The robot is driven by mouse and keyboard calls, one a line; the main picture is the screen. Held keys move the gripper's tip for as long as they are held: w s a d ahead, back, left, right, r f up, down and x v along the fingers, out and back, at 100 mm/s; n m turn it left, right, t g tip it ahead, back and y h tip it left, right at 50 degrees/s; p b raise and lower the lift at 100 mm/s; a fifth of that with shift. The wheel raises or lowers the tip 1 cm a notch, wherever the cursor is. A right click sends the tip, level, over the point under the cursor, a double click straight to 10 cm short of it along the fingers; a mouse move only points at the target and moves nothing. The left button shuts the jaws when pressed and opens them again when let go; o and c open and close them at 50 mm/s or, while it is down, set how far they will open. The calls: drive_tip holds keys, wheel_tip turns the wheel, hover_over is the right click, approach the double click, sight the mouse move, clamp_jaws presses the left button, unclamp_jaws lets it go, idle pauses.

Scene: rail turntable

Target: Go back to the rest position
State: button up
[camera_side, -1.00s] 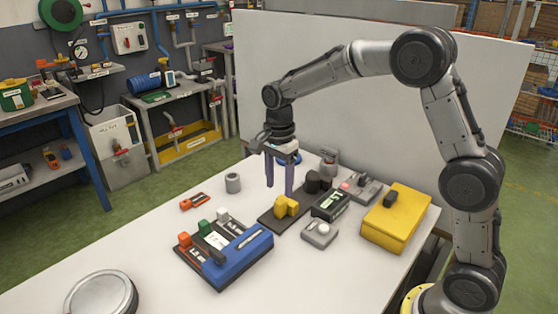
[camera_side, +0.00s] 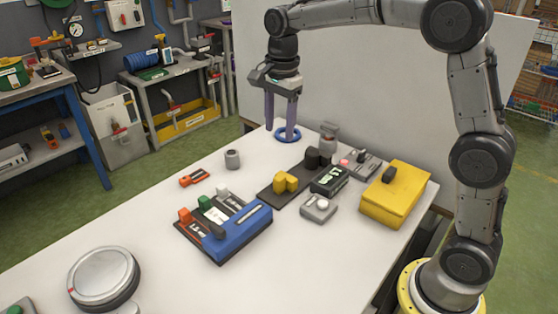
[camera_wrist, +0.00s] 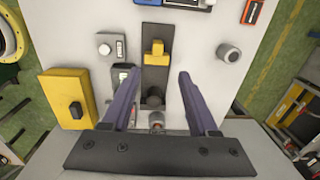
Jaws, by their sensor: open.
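My gripper (camera_side: 280,122) is open and empty, with its two purple fingers pointing down above the far end of the white table (camera_side: 140,225). In the wrist view the fingers (camera_wrist: 153,80) stand wide apart with nothing between them being held. Below them lies a dark rail (camera_wrist: 155,75) carrying a yellow block (camera_wrist: 155,53); the rail also shows in the side view (camera_side: 268,193).
A yellow box (camera_side: 395,193), a grey knob box (camera_side: 318,209), a dark display unit (camera_side: 330,180) and a blue-fronted tray (camera_side: 240,235) stand on the table. The air around my gripper is clear.

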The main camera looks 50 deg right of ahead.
drive_tip(key=s+r+n+t, duration=0.2)
drive_tip(key=s+r, duration=0.2)
drive_tip(key=s, duration=0.4)
drive_tip(key=s+r+n+t, duration=0.1)
drive_tip(key=s+r+n, duration=0.25)
drive_tip(key=s, duration=0.55)
drive_tip(key=s+f+n+t, duration=0.2)
drive_tip(key=s+f+n, duration=0.6)
drive_tip(key=s+n, duration=0.2)
drive_tip(key=shift+a+n, duration=0.25)
drive_tip(key=shift+n, duration=1)
